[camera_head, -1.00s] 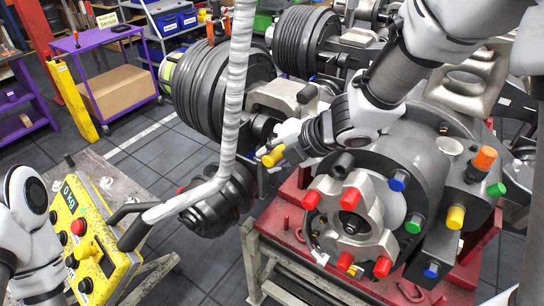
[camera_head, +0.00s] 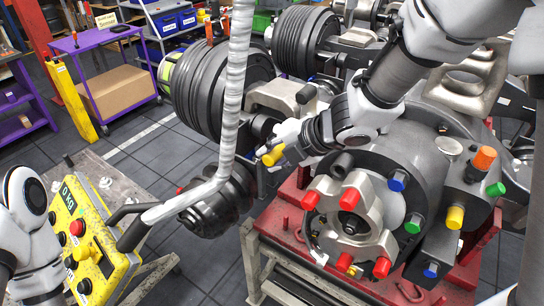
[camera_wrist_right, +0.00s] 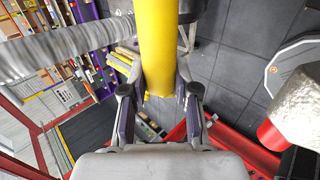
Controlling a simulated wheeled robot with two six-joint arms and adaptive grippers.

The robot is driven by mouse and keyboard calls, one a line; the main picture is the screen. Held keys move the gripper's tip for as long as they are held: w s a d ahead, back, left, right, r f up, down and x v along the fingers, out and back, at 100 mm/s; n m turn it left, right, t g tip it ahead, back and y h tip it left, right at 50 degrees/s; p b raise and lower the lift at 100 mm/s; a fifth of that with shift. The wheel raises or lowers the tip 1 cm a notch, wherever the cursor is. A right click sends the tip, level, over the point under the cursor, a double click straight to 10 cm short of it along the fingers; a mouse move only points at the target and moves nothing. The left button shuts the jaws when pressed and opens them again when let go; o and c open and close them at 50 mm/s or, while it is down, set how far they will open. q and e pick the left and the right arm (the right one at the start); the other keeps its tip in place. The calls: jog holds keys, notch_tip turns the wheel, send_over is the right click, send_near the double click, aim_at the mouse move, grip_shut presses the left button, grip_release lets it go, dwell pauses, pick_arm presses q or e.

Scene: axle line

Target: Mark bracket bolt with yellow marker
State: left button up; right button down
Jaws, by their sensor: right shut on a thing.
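My right gripper (camera_head: 288,149) is shut on the yellow marker (camera_head: 272,156), whose end sticks out to the left. In the right wrist view the yellow marker (camera_wrist_right: 158,45) is a thick yellow cylinder between the two fingers. The gripper and marker are in the air, left of and above the grey axle hub (camera_head: 405,165). A silver bracket (camera_head: 372,199) on the hub's face carries red-capped bolts (camera_head: 349,198). Blue, green, yellow and orange caps sit nearby. I cannot tell which is the bracket bolt. My left arm shows at the lower left; its gripper is out of view.
A yellow control panel (camera_head: 95,240) stands at the lower left. The red-topped stand (camera_head: 290,222) holds the axle.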

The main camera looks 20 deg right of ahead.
jog(key=shift+w+d, duration=0.3)
jog(key=shift+d, duration=0.05)
jog(key=shift+s, duration=0.1)
